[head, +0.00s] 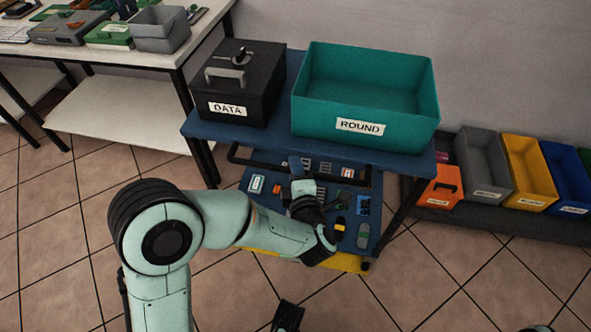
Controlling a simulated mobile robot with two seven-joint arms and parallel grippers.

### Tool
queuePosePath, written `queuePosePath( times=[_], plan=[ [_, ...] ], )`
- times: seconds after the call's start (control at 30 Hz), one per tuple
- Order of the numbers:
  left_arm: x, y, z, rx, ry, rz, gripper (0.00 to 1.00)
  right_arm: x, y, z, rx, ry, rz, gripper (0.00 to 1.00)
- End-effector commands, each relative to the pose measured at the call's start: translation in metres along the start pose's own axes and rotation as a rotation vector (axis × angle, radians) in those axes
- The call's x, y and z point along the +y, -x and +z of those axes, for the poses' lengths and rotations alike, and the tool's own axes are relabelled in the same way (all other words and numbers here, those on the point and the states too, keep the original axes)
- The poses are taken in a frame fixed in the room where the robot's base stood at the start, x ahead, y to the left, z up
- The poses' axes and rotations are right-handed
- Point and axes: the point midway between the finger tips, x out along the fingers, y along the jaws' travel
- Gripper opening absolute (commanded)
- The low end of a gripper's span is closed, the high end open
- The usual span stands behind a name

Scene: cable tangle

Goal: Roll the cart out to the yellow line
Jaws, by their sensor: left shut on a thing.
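The cart (258,205) is a blue-topped low cart with a black bar handle (266,163). It stands partly under the blue table, and small coloured parts lie on its top. My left arm reaches over the cart from the lower left. My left gripper (302,182) is shut at the handle, though the arm hides part of the contact. A yellow strip (345,262) shows along the cart's near edge; I cannot tell whether it is on the cart or the floor. A dark piece at the bottom edge may be my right gripper (288,317); its jaws are unclear.
The blue table (268,133) holds a black DATA box (262,75) and a teal ROUND bin (320,115). Coloured bins (482,160) line the wall at right. A white bench (150,57) stands at upper left. Tiled floor (450,275) is clear at lower right.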

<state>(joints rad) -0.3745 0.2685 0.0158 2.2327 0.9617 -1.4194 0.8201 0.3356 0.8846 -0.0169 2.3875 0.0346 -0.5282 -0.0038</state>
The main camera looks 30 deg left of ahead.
Motion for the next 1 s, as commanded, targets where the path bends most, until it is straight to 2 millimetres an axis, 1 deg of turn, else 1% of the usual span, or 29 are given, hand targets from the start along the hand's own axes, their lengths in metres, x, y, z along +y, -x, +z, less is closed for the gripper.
queuePosePath(
  times=[0.37, 0.4, 0.43, 0.47, 0.7, 0.8, 0.87, 0.97, 1.0],
  plan=[
    [0.0, 0.0, 0.0, -0.002, -0.001, -0.001, 0.0, 0.0, 0.0, 0.0, 0.0, 0.0, 0.0, 0.43],
    [0.0, 0.0, 0.0, -0.002, -0.001, -0.001, 0.27, 0.0, 0.0, 0.0, 0.0, 0.0, 0.0, 0.43],
    [0.0, 0.0, 0.0, -0.002, -0.001, -0.001, 0.37, 0.0, 0.0, 0.0, 0.0, 0.0, 0.0, 0.43],
    [0.0, 0.0, 0.0, -0.002, 0.0, 0.0, 0.44, 0.0, 0.0, 0.0, 0.0, 0.0, 0.0, 0.43],
    [0.0, 0.0, 0.0, -0.001, 0.0, 0.0, 0.44, 0.0, 0.0, 0.0, 0.0, 0.0, 0.0, 0.43],
    [0.0, 0.003, 0.001, -0.002, 0.0, 0.0, 0.44, -0.001, 0.001, -0.001, 0.002, 0.001, -0.001, 0.43],
    [0.001, 0.008, 0.001, -0.005, 0.001, 0.0, 0.44, -0.002, 0.002, -0.002, 0.007, 0.002, -0.003, 0.43],
    [0.001, 0.023, 0.001, -0.006, 0.0, -0.001, 0.44, -0.006, 0.007, -0.007, 0.024, 0.006, -0.011, 0.43],
    [0.002, 0.032, 0.001, -0.006, -0.002, 0.001, 0.44, -0.009, 0.009, -0.009, 0.033, 0.009, -0.015, 0.43]
  ],
)
